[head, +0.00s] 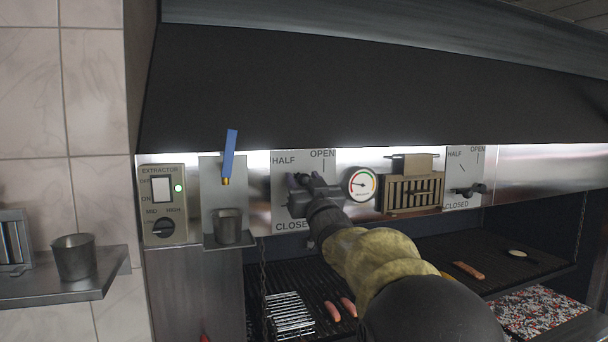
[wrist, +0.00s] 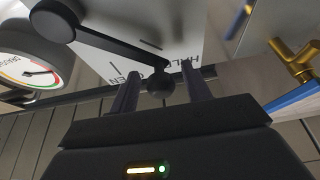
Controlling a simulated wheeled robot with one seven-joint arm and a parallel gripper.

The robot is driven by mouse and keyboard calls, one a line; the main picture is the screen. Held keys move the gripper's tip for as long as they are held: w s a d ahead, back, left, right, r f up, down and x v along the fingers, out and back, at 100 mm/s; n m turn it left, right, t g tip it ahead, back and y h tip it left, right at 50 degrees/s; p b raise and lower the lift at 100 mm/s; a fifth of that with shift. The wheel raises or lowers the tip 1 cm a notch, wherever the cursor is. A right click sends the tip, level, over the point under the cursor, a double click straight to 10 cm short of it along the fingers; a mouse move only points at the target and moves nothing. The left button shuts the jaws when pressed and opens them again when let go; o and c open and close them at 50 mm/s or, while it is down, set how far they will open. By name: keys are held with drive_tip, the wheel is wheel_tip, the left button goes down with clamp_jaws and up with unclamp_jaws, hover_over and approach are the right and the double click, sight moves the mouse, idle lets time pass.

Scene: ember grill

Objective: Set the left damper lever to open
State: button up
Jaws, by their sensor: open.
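The left damper panel (head: 283,222) is a pale plate marked HALF, OPEN and CLOSED. My gripper (head: 308,186) is in front of it and hides most of its lever in the head view. In the wrist view the left damper lever (wrist: 112,47) is a dark arm running from a round pivot to a ball knob (wrist: 160,84). The knob sits between the two open fingers of my gripper (wrist: 162,74), with visible room on both sides. The lever arm appears to lie between the HALF and OPEN marks, seen at a slant.
A draught gauge (head: 362,184) and a brass-coloured slotted box (head: 412,194) are right of the panel. The right damper lever (head: 468,190) is further right. A blue-handled tap (head: 229,155) and a metal cup (head: 228,226) are left. The grill with sausages (head: 332,310) is below.

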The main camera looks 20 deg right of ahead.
drive_tip(key=shift+c, duration=0.5)
clamp_jaws()
